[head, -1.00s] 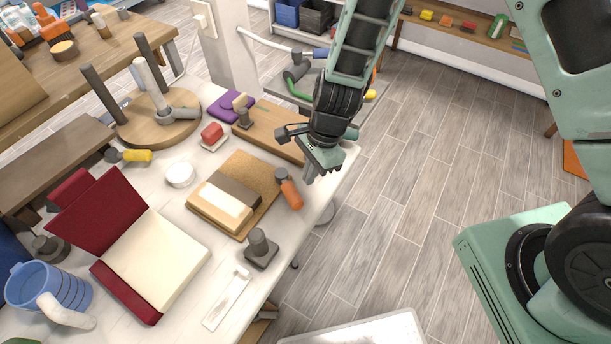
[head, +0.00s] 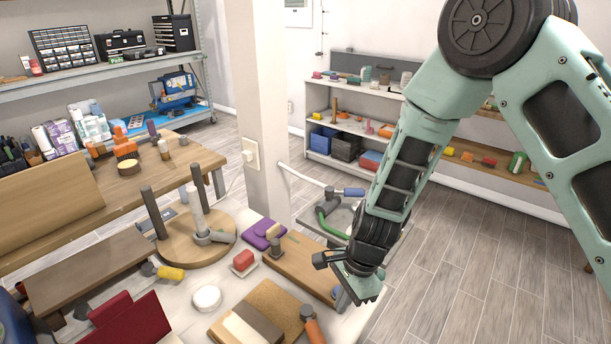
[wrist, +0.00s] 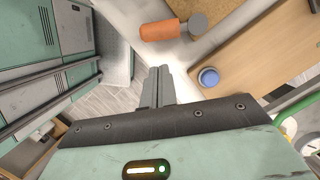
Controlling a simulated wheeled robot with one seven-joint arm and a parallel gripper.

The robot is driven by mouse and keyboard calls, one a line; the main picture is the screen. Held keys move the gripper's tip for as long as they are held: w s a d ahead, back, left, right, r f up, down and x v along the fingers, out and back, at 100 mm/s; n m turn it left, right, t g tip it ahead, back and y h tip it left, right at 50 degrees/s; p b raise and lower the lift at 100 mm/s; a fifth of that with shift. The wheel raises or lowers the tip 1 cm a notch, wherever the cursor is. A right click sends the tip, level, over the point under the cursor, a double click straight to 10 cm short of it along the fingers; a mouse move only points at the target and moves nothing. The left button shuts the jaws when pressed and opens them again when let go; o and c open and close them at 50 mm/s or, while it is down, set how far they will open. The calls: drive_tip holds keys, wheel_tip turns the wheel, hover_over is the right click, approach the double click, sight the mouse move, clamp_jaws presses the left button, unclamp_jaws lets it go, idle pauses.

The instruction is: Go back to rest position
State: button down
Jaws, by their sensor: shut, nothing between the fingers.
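My gripper (head: 343,297) is shut and empty, and points down at the right edge of the white workbench (head: 367,318) in the head view. In the wrist view my gripper (wrist: 158,72) shows its two grey fingers pressed together. An orange-handled tool (head: 313,326) lies on the bench to the left of the gripper; it also shows at the top of the wrist view (wrist: 162,30). A wooden board (head: 305,262) lies just behind and to the left of the gripper.
A white post (head: 262,110) rises behind the bench. A round wooden base with upright rods (head: 178,246) stands at the back left. A grey cart (head: 335,225) with a green-handled tool is behind the gripper. The floor (head: 470,260) to the right is clear.

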drive_tip(key=s+a+r+n+b, duration=0.1)
drive_tip(key=s+r+n, duration=0.5)
drive_tip(key=r+n, duration=0.25)
drive_tip(key=s+a+r+n, duration=0.1)
drive_tip(key=s+r+n, duration=0.55)
drive_tip(key=r, duration=0.25)
drive_tip(key=s+d+r+n+t+h, duration=0.1)
drive_tip(key=s+d+r+n+h, duration=0.1)
drive_tip(key=s+d+r+n, duration=0.2)
drive_tip(key=s+n, duration=0.2)
drive_tip(key=n, duration=0.1)
drive_tip(key=shift+d, duration=0.1)
